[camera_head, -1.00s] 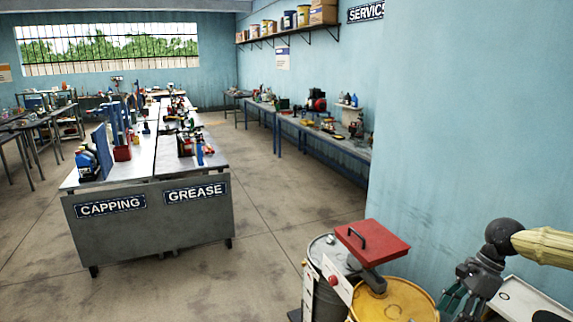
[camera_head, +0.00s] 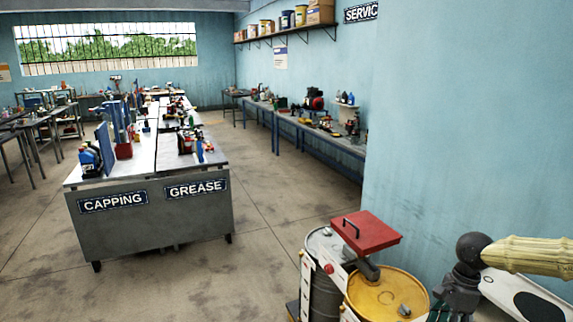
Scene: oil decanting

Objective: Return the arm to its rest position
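My arm comes in from the right edge, with a pale ribbed link (camera_head: 530,255) and a dark round joint (camera_head: 472,247). My gripper (camera_head: 440,312) hangs below this joint at the bottom edge, just right of the yellow drum. It is largely cut off by the frame, and its fingers do not show clearly. I see nothing held in the part that shows.
A blue wall (camera_head: 470,130) is behind. A CAPPING and GREASE bench (camera_head: 150,225) stands left, with open floor (camera_head: 265,240) between.

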